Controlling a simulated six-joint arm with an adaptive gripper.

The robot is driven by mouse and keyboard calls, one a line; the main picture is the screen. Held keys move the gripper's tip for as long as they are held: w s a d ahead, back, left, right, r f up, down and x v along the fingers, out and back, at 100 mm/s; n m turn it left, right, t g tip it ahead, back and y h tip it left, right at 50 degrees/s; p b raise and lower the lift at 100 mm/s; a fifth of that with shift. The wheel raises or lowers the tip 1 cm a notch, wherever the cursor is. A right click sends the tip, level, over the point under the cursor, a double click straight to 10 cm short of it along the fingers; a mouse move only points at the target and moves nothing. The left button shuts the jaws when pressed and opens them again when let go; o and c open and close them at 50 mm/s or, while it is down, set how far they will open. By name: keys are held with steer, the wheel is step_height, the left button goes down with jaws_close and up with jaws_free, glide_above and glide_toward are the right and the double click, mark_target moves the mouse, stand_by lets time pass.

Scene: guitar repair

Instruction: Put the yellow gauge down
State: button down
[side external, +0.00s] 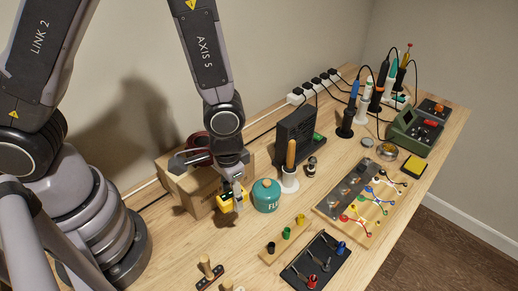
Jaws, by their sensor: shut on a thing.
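The yellow gauge (224,203) is a small yellow, boxy thing at the lower tips of my gripper (235,197). My gripper points down and is shut on it. The gauge is just in front of the cardboard box (183,182) and to the left of the teal canister (266,196). The fingers hide part of the gauge. I cannot tell whether its underside touches the wooden table (330,162) or hangs a little above it.
A black box (295,135) and a white stand with an orange-handled tool (290,165) are behind the canister. A black tray (316,262) and a board with coloured leads (365,200) lie to the right. Bare wood shows in front of the gauge.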

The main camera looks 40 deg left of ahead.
step_height(320, 180, up, 6)
steer(key=shift+w+r, duration=0.1)
steer(key=w+a+n, duration=0.2)
steer(key=w+a, duration=1.4)
steer(key=a, duration=0.4)
glide_above(264, 139)
steer(key=f, duration=1.4)
steer(key=shift+s+d+f, duration=0.15)
steer(key=shift+s+f, duration=0.15)
steer(key=shift+s, duration=0.1)
steer(key=shift+w+f, duration=0.15)
steer(key=shift+f, duration=0.8)
steer(key=shift+w+f, duration=0.15)
steer(key=shift+f, duration=0.75)
steer(key=shift+f, duration=0.1)
